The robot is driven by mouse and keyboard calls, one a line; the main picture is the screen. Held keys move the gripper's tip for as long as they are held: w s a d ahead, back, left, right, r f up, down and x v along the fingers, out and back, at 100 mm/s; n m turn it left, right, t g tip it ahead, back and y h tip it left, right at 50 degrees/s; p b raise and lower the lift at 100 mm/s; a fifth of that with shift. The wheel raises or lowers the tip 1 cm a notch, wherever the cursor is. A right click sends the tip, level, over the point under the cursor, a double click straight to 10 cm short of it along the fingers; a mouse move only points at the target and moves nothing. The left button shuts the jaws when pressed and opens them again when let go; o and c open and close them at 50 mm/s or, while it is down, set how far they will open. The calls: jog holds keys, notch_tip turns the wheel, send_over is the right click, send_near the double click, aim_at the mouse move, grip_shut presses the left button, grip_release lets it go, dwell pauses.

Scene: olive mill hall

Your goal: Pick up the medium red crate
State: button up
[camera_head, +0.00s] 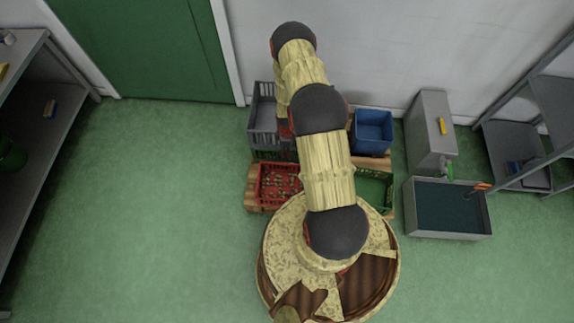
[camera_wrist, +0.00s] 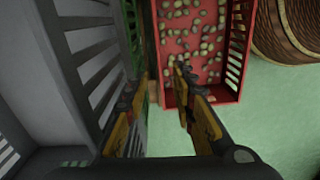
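The red crate (camera_head: 275,204) holds many small olives and sits at the front left of the crate group in the head view. It also shows in the wrist view (camera_wrist: 216,95), with slotted walls, at the upper middle and right. My gripper (camera_wrist: 160,75) is open and empty, with a clear gap between its fingers. The right finger overlaps the picture of the red crate's left part; the left finger is beside the grey crate (camera_wrist: 75,8). I cannot tell whether either finger touches anything. My arm hides the gripper in the head view.
The grey crate (camera_head: 262,118) stands behind the red one. A blue crate (camera_head: 372,146) and a green crate (camera_head: 376,200) are to the right, partly behind my arm. A grey tub (camera_head: 447,235) and cabinet (camera_head: 426,125) stand further right. The floor at left is clear.

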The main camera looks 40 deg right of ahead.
jog(key=shift+n, duration=0.4)
jog(key=f+b, duration=0.1)
jog(key=f, duration=0.2)
jog(key=f+b, duration=0.1)
jog(key=f, duration=0.2)
jog(key=f+b, duration=0.1)
jog(key=f, duration=0.1)
jog(key=shift+s+d+f, duration=0.15)
jog(key=shift+s+f, duration=0.15)
jog(key=shift+f, duration=0.1)
jog(key=shift+d+f+b, duration=0.15)
jog(key=shift+f+b, duration=1.5)
jog(key=shift+f, duration=1.2)
jog(key=shift+r, duration=0.1)
jog(key=c, duration=0.3)
grip_shut()
